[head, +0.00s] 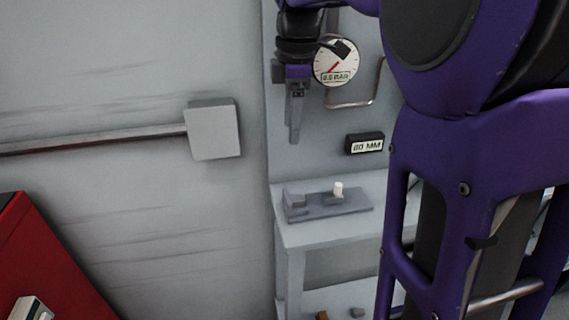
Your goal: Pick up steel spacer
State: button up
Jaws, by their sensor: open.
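My gripper (295,137) hangs with its fingers pointing down in front of the grey panel, above the small table. Its jaws are open with nothing visible between them. A small pale cylinder (338,189) stands upright on the grey fixture plate (330,207), below and to the right of my gripper and well apart from it. It may be the steel spacer, but it is too small to tell. The plate lies on the light table top (320,233) and has a raised block (295,203) at its left end.
A round dial gauge (336,62) and a bent pipe (357,103) are at the panel beside my gripper. A black display (364,143) is above the table. Small items (357,312) lie on the lower shelf. A red object (40,262) is at lower left.

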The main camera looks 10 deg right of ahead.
jog(key=d+f, duration=0.1)
jog(key=f, duration=0.1)
jog(key=b, duration=0.3)
send_over(296, 197)
jog(key=shift+n, duration=0.4)
jog(key=f, duration=0.9)
jog(key=shift+s+a+f, duration=0.1)
jog(key=shift+s+f, duration=0.1)
jog(key=shift+f, duration=0.1)
jog(key=shift+w+f+b, duration=0.1)
jog(key=shift+f+b, duration=0.3)
jog(key=shift+f, duration=2.75)
grip_shut()
